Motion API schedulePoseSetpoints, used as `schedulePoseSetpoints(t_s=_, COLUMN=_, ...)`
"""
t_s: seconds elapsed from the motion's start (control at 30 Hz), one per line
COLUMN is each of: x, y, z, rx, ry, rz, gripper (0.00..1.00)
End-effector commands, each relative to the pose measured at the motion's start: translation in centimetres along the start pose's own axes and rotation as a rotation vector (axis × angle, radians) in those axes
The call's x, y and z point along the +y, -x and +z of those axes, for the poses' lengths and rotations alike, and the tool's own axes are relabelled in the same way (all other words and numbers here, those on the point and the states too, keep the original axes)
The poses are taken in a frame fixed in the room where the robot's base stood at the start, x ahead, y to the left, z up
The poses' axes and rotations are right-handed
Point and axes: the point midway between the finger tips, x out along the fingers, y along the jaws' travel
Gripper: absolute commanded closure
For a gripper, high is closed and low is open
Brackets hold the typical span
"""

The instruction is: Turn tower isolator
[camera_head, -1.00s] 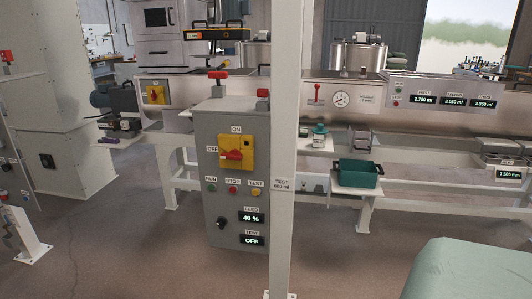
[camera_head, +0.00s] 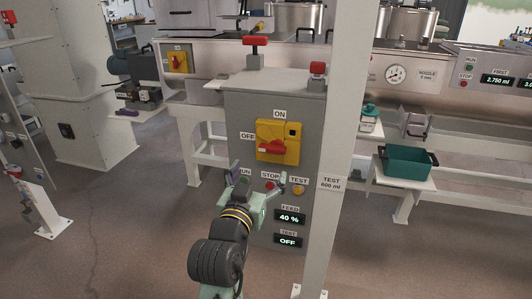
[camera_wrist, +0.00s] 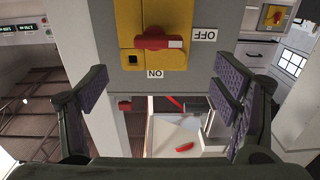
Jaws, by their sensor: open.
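A red rotary handle (camera_head: 273,147) sits on a yellow isolator plate (camera_head: 291,146) on the front of a grey cabinet (camera_head: 240,106). "ON" is printed above it and "OFF" to its left. The handle lies about level, and in the wrist view, which is upside down, the handle (camera_wrist: 160,40) has its white mark toward "OFF". My gripper (camera_head: 258,179) is open and empty, in front of the cabinet and below the handle in the head view. In the wrist view its purple-padded fingers (camera_wrist: 160,84) are apart, with the handle beyond them, untouched.
RUN, STOP and TEST buttons (camera_head: 298,191) sit below the plate, partly behind my gripper. A white post (camera_head: 338,120) stands right of the cabinet. A green bin (camera_head: 405,163) stands at right.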

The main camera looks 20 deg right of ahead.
Motion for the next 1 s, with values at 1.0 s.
schedulePoseSetpoints(t_s=1.0, x=0.2, y=-10.7, z=0.1, rx=-0.004, ry=0.000, rz=0.005, gripper=0.18)
